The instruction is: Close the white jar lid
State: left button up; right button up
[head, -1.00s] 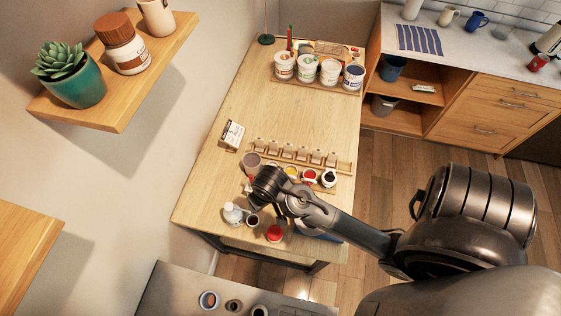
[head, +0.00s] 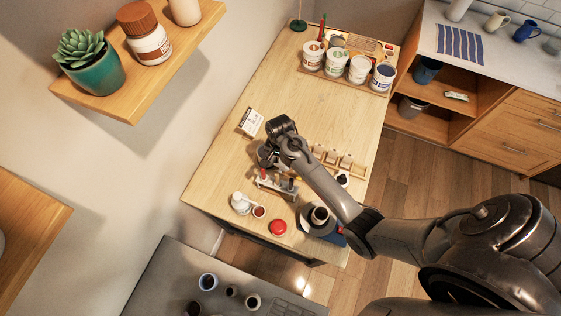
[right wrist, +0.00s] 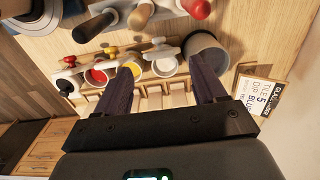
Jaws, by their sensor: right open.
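In the right wrist view, the white jar (right wrist: 165,68) stands with its mouth showing pale contents. Its white lid (right wrist: 158,44) with a knob is raised on the far side of the mouth, off the opening. My right gripper (right wrist: 163,76) is open and empty, its two dark fingers on either side of the white jar's image; contact cannot be told. In the head view the right gripper (head: 266,156) is over the row of jars, and hides the white jar there. My left gripper is not in view.
Yellow (right wrist: 129,66), red (right wrist: 97,76) and black (right wrist: 68,86) jars stand beside it, and a grey cup (right wrist: 206,54) on the other side. A sign (right wrist: 258,98) stands near. Wooden-handled tools stand beyond. The table's middle (head: 310,105) is clear.

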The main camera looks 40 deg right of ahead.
aim_at(280, 165)
jog(key=shift+f+p, duration=0.3)
jog(key=shift+f, duration=2)
grip_shut()
